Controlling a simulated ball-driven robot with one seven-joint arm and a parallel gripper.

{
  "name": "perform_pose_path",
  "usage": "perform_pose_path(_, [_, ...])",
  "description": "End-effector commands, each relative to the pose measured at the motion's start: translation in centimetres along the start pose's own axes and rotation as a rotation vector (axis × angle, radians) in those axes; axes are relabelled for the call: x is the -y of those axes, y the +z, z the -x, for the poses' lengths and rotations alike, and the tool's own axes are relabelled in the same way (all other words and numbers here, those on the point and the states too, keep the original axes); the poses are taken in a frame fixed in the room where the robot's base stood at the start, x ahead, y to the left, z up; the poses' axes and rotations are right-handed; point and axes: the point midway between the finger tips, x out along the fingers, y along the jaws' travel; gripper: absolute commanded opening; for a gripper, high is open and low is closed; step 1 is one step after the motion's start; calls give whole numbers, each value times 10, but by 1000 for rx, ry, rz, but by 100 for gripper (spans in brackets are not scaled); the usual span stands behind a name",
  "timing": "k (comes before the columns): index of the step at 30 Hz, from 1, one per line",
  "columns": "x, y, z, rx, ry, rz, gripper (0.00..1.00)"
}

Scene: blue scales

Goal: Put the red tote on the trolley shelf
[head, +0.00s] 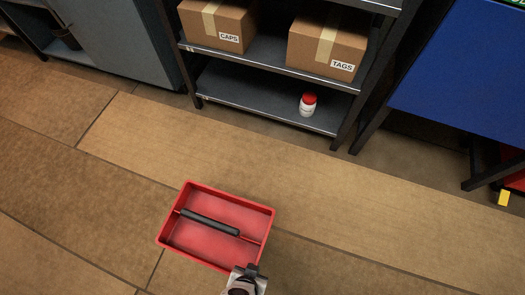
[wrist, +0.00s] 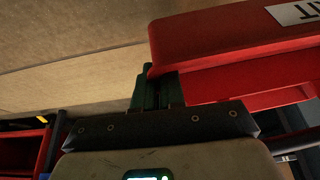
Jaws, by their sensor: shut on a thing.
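The red tote (head: 217,256) is an open, empty tray with a black bar handle (head: 209,222) across it, in the lower middle of the head view. My gripper (head: 252,269) is at its near right corner, shut on its wall. In the wrist view the green fingers (wrist: 158,88) close on the edge of the red tote (wrist: 220,40), which bears a white label (wrist: 295,11). The tote looks about level; I cannot tell its height above the floor. I cannot make out a trolley for sure.
A dark shelf rack (head: 270,103) at the back holds boxes marked CAPS (head: 218,24) and TAGS (head: 327,48). A white jar with a red lid (head: 308,104) stands on its lower shelf. A blue panel (head: 450,70) is at right. The wooden floor (head: 330,195) between is clear.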

Motion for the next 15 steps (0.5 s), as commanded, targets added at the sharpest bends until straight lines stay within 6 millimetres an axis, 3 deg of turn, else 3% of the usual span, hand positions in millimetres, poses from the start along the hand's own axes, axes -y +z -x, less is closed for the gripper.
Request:
perform_pose_path(11, [24,-65,0,-3,-15,15,0])
perform_pose_path(15, [30,-111,0,-5,-24,33,0])
